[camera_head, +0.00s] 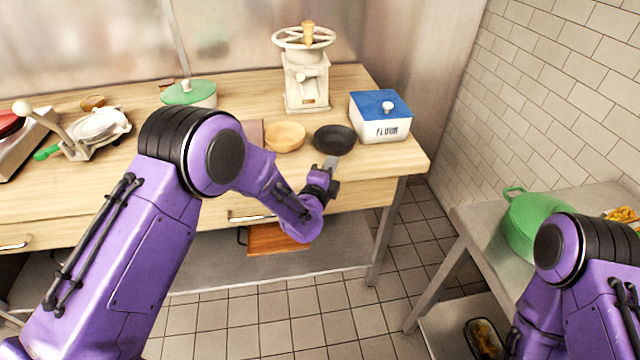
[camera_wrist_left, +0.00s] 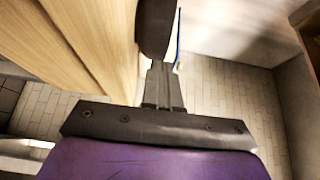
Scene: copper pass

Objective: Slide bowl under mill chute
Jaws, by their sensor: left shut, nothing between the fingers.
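The mill (camera_head: 306,85), cream with a hand wheel on top, stands at the back of the wooden counter. A light wooden bowl (camera_head: 285,137) sits in front of it, slightly left. A dark bowl (camera_head: 335,139) sits to the right of that, near the counter's front edge. My left gripper (camera_head: 331,162) is shut and empty, its fingertips at the near side of the dark bowl; contact is unclear. In the left wrist view the shut fingers (camera_wrist_left: 160,85) point at the dark bowl's side (camera_wrist_left: 154,30). My right gripper is out of view.
A white flour box (camera_head: 380,128) with a blue lid stands right of the dark bowl. A green-lidded pot (camera_head: 189,93) and a metal press (camera_head: 95,127) are to the left. A green pot (camera_head: 535,222) is on the right side table. Tiled floor lies between.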

